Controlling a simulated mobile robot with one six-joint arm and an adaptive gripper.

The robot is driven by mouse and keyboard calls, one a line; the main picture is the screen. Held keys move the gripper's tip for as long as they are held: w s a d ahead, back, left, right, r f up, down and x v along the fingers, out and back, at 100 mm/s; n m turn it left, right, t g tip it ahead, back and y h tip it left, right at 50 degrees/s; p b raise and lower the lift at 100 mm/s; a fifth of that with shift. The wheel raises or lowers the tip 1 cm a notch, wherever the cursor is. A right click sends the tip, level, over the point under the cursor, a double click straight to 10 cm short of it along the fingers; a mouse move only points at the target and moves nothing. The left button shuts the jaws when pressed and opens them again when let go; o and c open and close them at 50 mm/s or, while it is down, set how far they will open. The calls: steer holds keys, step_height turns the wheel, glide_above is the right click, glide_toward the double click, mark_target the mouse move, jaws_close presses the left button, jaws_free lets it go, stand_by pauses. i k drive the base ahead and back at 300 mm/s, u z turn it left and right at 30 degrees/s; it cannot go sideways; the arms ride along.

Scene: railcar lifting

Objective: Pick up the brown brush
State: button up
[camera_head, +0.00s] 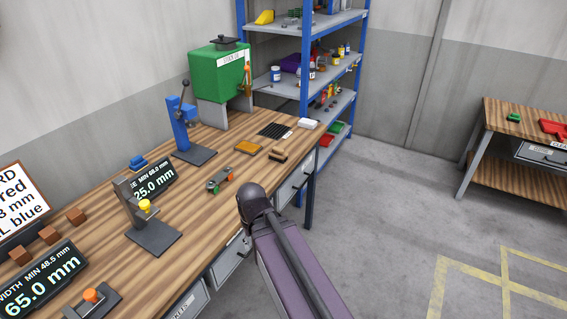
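The brown brush (279,155) appears to be the small tan-brown block with a dark lower edge, lying on the wooden workbench (205,215) near its right front edge. It is small in the picture, so its bristles are hard to make out. It lies apart from the things around it. My purple and dark arm reaches up from the bottom of the view in front of the bench edge, below the brush. My gripper does not show clearly, and I cannot see its fingers. Nothing of mine visibly touches the brush.
Near the brush are an orange-yellow pad (248,147), a black slotted plate (274,130), a white block (308,124) and a small wheeled piece (220,180). A blue press (182,125) and green machine (219,72) stand behind. Shelves (305,85) rise beyond; open floor lies right.

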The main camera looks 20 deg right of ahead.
mark_target(278, 154)
steer(key=k, duration=0.1)
steer(key=z, duration=0.25)
steer(key=i, duration=1)
steer(key=z, duration=0.3)
